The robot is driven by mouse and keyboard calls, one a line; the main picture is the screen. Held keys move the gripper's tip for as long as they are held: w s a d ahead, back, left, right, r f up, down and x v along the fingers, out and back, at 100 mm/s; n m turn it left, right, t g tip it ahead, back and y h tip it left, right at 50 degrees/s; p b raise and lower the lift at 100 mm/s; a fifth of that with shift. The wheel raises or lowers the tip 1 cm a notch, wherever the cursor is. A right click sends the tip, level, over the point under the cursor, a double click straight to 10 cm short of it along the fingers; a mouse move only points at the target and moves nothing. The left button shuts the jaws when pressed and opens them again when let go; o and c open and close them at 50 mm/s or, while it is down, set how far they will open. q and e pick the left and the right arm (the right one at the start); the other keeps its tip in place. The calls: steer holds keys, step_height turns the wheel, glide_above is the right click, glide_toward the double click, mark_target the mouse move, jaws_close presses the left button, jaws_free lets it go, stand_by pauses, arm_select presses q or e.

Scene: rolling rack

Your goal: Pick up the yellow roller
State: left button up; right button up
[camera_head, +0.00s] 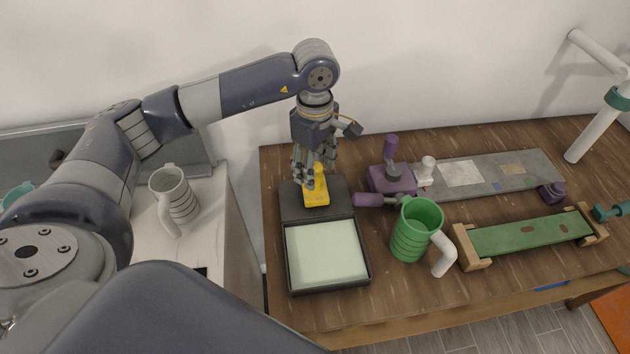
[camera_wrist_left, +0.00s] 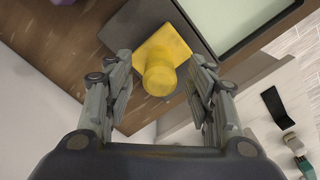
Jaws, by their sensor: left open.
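The yellow roller (camera_head: 316,192) stands on the dark back part of a black tray (camera_head: 300,207) on the wooden table. It has a flat, squarish yellow base and an upright rounded handle. My left gripper (camera_head: 314,168) points down over it, its fingers around the top of the handle. In the left wrist view the yellow roller (camera_wrist_left: 161,62) lies between the two open fingers of my left gripper (camera_wrist_left: 158,92), with a gap on each side. I cannot tell how far down the handle the fingertips reach. My right gripper is not in view.
The tray's front part holds a pale green pad (camera_head: 327,253). Right of it stand a green mug (camera_head: 412,232), a purple tool (camera_head: 392,178) and a green board (camera_head: 530,234) with wooden ends. A grey striped mug (camera_head: 177,197) stands on the white counter at left. A wall rises behind.

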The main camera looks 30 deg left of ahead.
arm_select(q)
steer(key=shift+f, duration=0.65)
jaws_close()
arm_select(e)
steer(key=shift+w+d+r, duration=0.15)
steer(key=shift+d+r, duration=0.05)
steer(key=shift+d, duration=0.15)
arm_select(q)
steer(key=shift+r, duration=0.15)
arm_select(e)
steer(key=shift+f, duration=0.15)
arm_select(q)
steer(key=shift+w+r+b, duration=0.1)
steer(key=shift+r+b, duration=0.5)
steer(key=shift+s+d+r+b, duration=0.15)
steer(key=shift+s+r+b, duration=0.05)
steer(key=shift+r+b, duration=0.2)
steer(key=shift+s+d+r+b, duration=0.15)
steer(key=shift+r+b, duration=0.15)
steer(key=shift+r, duration=0.2)
steer(key=s+d+r+b, duration=0.1)
steer(key=s+d+b, duration=0.3)
steer(key=s+d, duration=0.5)
steer(key=s, duration=0.3)
steer(key=shift+d+r, duration=0.25)
steer(key=shift+r, duration=0.15)
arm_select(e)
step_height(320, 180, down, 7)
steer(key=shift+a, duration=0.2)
